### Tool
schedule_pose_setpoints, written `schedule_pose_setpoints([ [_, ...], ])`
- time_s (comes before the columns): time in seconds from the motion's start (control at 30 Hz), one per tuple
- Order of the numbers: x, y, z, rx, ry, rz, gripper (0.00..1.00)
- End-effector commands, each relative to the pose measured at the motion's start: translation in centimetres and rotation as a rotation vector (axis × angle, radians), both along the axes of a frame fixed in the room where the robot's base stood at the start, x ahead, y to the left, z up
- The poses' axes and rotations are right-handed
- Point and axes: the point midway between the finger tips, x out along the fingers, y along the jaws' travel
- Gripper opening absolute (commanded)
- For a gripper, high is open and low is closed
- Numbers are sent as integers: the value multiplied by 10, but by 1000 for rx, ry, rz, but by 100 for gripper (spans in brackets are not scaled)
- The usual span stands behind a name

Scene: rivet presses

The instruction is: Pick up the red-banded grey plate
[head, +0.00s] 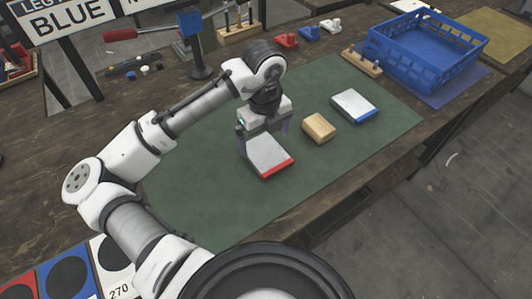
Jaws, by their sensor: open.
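The red-banded grey plate (265,154) lies on the green mat, its red band along the near right edge. My gripper (264,133) is over the far end of the plate, pointing down with its fingers apart, one toward each side of the plate. The gripper is open. I cannot tell whether the fingers touch the plate.
A wooden block (318,128) sits on the green mat (210,205) just right of the plate. A blue-banded grey plate (354,105) lies further right. A blue crate (425,50) stands at the back right. The near left part of the mat is clear.

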Motion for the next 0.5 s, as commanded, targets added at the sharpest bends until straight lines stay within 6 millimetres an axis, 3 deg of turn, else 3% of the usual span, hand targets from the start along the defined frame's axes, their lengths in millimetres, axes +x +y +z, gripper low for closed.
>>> schedule_pose_setpoints([
  [0.3,-2,-3,-40,0,2,1,100],
  [0.5,-2,-3,-51,0,0,0,100],
])
